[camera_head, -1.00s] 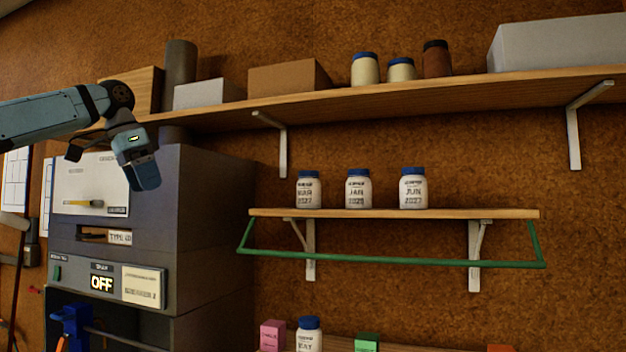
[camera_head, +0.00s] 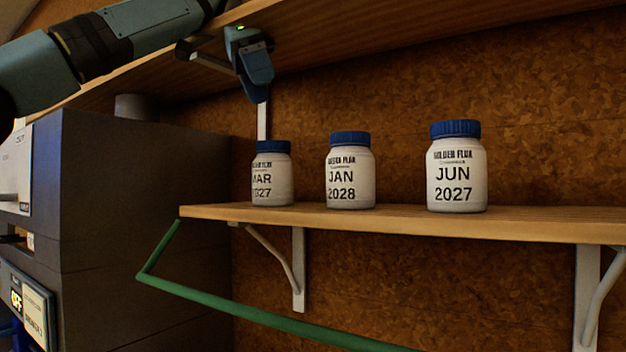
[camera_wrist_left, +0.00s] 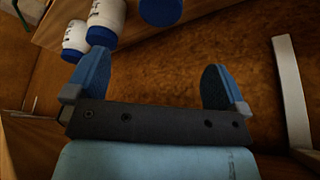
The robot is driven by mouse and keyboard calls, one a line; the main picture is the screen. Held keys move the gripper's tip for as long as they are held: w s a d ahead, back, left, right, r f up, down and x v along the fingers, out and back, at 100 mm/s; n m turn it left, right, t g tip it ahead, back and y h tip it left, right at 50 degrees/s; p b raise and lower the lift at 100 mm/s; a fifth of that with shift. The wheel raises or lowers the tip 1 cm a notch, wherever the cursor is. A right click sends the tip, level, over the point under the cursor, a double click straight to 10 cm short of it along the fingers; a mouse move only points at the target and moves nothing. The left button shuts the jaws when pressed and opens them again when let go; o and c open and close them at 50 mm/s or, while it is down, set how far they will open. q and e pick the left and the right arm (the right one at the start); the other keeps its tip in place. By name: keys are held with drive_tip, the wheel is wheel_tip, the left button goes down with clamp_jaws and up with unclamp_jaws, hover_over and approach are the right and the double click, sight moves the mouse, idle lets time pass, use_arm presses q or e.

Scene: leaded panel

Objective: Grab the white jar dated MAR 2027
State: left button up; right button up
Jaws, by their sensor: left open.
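The white jar dated MAR 2027 (camera_head: 271,182) has a blue lid and stands upright at the left of a row of three on the wooden shelf (camera_head: 400,219). The jar dated JAN 2028 (camera_head: 350,181) stands just right of it, and the jar dated JUN 2027 (camera_head: 457,178) further right. My left gripper (camera_head: 259,84) is open and empty, above the MAR jar and apart from it. In the left wrist view nothing lies between its fingers (camera_wrist_left: 158,75). Jars with blue lids (camera_wrist_left: 161,10) show at that view's upper left; their dates cannot be read there.
An upper wooden shelf (camera_head: 330,45) runs close above my left gripper. A green rail (camera_head: 250,312) hangs in front of and below the jar shelf. A dark grey machine (camera_head: 145,200) stands at the left. White brackets (camera_head: 299,270) support the jar shelf.

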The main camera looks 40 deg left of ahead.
sight(277, 156)
use_arm(q)
drive_tip(key=shift+f, duration=0.3)
drive_tip(key=f, duration=0.1)
drive_tip(key=s+d+f, duration=0.1)
drive_tip(key=shift+f, duration=0.3)
drive_tip(key=x, duration=0.4)
drive_tip(key=shift+w+a, duration=0.1)
drive_tip(key=shift+w, duration=0.35)
drive_tip(key=shift+w+f, duration=0.3)
drive_tip(key=shift+f, duration=0.3)
wheel_tip(277, 156, down, 4)
drive_tip(key=shift+f, duration=0.1)
drive_tip(key=shift+w+f, duration=0.25)
drive_tip(key=shift+w, duration=0.15)
drive_tip(key=shift+s+d+r, duration=0.1)
drive_tip(key=shift+s+d, duration=0.05)
drive_tip(key=shift+d, duration=0.1)
drive_tip(key=shift+c, duration=0.8)
drive_tip(key=shift+s, duration=0.1)
drive_tip(key=c, duration=1)
use_arm(e)
drive_tip(key=shift+s+d+r, duration=0.1)
drive_tip(key=shift+s+r, duration=0.1)
drive_tip(key=shift+r, duration=0.05)
